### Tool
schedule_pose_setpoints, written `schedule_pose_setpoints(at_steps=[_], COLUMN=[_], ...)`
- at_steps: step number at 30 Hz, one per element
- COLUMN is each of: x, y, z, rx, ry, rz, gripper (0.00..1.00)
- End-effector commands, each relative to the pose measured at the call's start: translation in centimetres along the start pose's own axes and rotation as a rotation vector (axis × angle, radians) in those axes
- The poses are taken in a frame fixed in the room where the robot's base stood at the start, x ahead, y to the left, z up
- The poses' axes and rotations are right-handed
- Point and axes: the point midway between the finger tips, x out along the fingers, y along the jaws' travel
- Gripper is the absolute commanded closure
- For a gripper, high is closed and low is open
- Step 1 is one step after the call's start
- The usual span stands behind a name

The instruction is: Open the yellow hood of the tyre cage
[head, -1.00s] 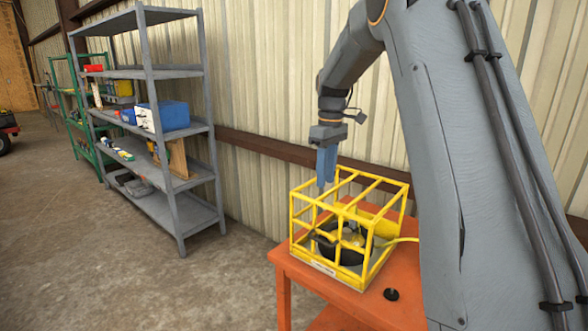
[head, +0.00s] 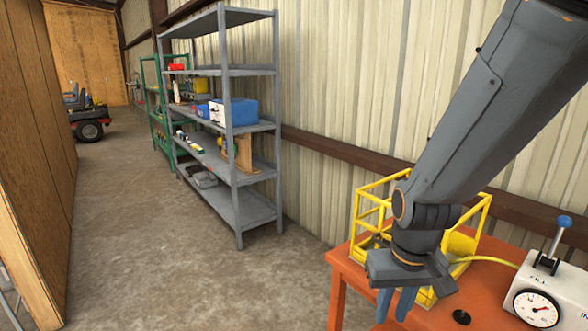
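The yellow tyre cage (head: 368,212) stands on the orange table (head: 345,268) at the right of the head view. My arm and wrist cover the middle of it, so only its left and right bars and a yellow part inside show. I cannot tell how the hood stands. My gripper (head: 394,306) points down in front of the cage, near the table's front edge, with two blue fingers.
A white gauge box (head: 565,285) with a blue-knobbed lever (head: 560,235) stands on the table's right. A black knob (head: 462,317) lies near it. A grey shelf (head: 250,215) stands left of the table. A wooden wall (head: 35,160) is far left; floor between is clear.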

Motion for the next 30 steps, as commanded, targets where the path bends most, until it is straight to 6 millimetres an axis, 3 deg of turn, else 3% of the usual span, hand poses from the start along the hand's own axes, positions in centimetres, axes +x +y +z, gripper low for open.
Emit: schedule_pose_setpoints(at_steps=[1,3,8,13,16,20,23,27,30], x=[0.2,0.2,1.3,4.3,5.8,6.8,7.2,7.3,7.1], y=[-0.1,-0.1,-0.4,0.0,1.1,2.3,2.0,-0.4,-2.6], z=[0.4,0.7,1.2,2.7,2.3,-0.6,-4.3,-9.8,-12.6], rx=[0.006,0.011,-0.098,-0.511,-0.815,-1.19,-1.454,-1.74,-1.866], ry=[0.003,0.003,-0.048,-0.237,-0.369,-0.52,-0.615,-0.698,-0.725], rz=[0.0,0.0,0.026,0.152,0.277,0.479,0.664,0.926,1.074], gripper=[0.87,0.99,1.0,1.0,1.0,1.0,1.0,1.0,1.0])
